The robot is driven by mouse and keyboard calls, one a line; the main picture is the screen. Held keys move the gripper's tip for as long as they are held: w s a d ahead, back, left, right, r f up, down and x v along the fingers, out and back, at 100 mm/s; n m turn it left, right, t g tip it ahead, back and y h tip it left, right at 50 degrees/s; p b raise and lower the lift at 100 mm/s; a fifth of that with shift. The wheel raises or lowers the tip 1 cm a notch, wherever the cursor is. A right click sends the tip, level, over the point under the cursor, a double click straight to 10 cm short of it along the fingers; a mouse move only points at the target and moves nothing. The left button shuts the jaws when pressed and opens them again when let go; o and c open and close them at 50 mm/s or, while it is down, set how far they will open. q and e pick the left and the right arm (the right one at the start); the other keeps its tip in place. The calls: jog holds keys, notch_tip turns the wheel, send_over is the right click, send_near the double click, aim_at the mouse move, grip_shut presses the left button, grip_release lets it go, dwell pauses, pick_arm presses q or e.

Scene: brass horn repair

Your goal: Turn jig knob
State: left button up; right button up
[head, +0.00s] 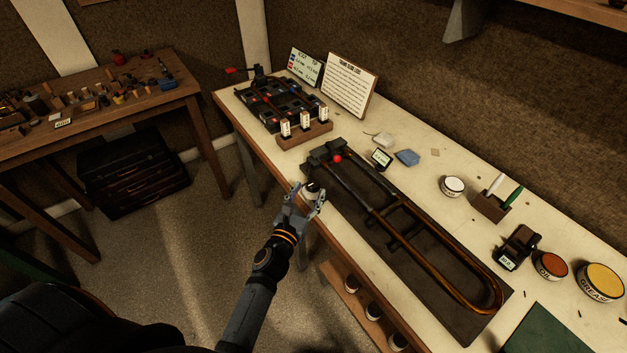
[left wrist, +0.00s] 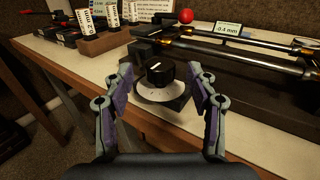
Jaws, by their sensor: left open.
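The jig knob (left wrist: 160,73) is black with a white pointer line and stands on a pale round dial (left wrist: 160,92) at the bench's front edge. My left gripper (left wrist: 163,88) is open, with one finger on each side of the knob and dial, apart from the knob as far as I can see. In the head view my left gripper (head: 308,192) partly covers the knob. The jig (head: 440,290) carries a brass horn slide (head: 408,212) and a red ball (head: 337,159). A small display (left wrist: 228,29) beside it reads about -0.4 mm. My right gripper is not in view.
A wooden block (head: 306,137) with labelled mm gauges and a dark tray (head: 262,106) stand further back left. A written card (head: 350,86) stands behind. An oil tin (head: 550,266) and a grease tin (head: 600,281) stand at right. Small jars (head: 372,310) sit on a low shelf.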

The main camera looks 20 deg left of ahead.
aim_at(311, 188)
pick_arm(q)
jog(key=w, duration=0.4)
jog(key=shift+w+d, duration=0.15)
jog(key=shift+d, duration=0.05)
